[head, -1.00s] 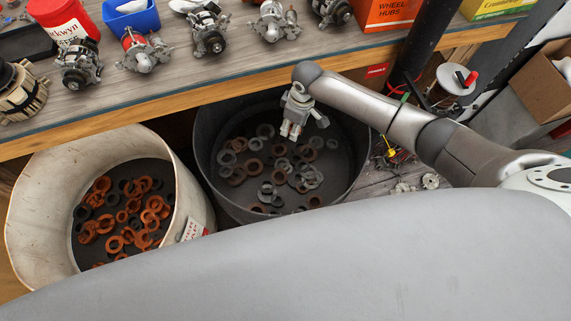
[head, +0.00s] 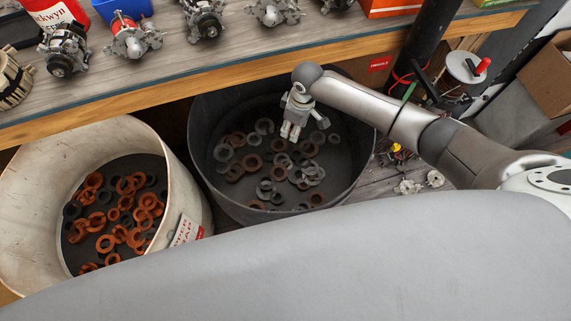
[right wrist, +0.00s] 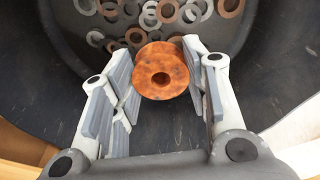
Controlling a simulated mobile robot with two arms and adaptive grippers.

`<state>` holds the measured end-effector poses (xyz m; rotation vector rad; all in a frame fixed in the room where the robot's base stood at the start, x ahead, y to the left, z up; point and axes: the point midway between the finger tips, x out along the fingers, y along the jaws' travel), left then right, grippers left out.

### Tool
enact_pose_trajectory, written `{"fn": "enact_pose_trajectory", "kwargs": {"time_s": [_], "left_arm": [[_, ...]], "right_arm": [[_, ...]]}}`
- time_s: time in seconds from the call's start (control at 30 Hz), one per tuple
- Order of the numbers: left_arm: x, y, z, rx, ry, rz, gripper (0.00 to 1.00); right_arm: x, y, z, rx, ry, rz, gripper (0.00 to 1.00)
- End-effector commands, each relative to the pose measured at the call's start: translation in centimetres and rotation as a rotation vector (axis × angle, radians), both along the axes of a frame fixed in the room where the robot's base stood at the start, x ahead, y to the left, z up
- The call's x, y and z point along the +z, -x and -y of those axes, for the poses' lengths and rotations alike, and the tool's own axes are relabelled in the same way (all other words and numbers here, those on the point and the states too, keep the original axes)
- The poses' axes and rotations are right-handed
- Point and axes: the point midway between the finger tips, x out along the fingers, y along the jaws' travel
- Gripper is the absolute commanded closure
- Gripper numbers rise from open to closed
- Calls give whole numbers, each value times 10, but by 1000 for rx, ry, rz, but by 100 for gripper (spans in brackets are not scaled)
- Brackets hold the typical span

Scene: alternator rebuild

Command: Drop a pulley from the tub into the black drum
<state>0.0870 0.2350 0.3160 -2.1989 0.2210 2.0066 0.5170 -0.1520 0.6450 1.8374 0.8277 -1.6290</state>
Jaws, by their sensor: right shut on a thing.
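My right gripper (head: 291,132) hangs over the open black drum (head: 212,190). In the right wrist view its two fingers (right wrist: 163,85) are shut on a rusty orange round piece with a central hole, the pulley (right wrist: 178,86). The drum's dark wall and floor rings show beyond it. In the head view I cannot make out the pulley at the fingertips. I cannot tell which container is the tub. My left gripper is not in view.
Grey and brown rings lie on the black drum's floor. A white drum (head: 190,180) with orange and dark rings stands to its left. A wooden bench (head: 200,85) with several alternators (head: 133,40) runs behind. A black post (head: 425,45) stands right.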

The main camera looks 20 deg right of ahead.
Motion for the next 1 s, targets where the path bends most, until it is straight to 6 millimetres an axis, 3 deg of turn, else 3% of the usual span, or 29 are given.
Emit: {"fn": "enact_pose_trajectory", "kwargs": {"time_s": [0.37,0.4,0.6,1.0], "left_arm": [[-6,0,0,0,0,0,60],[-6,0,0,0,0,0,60],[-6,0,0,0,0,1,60],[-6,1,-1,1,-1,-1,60]], "right_arm": [[-4,-1,0,0,0,1,87],[-4,-1,0,0,0,1,55],[-5,0,0,0,1,1,33],[0,0,1,-1,1,1,33]]}}
